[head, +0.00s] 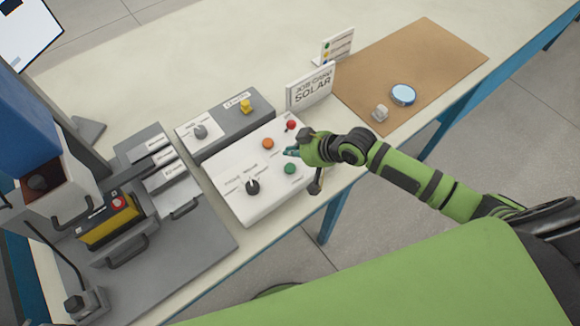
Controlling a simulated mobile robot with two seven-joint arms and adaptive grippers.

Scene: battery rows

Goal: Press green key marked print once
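The green key (290,168) is a round button near the right front part of a white sloped panel (233,208). Any print marking beside it is too small to read. My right gripper (291,152) reaches in from the right over the panel, its tip just behind the green key and in front of the orange button. The key's top is in view and the gripper appears apart from it. The fingers are too small to show whether they are open or shut. My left gripper is not in view.
The panel also bears an orange button (267,143), a red knob (291,125) and a black dial (252,187). A brown mat (440,60) lies right; a press with a yellow block (107,224) stands left.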

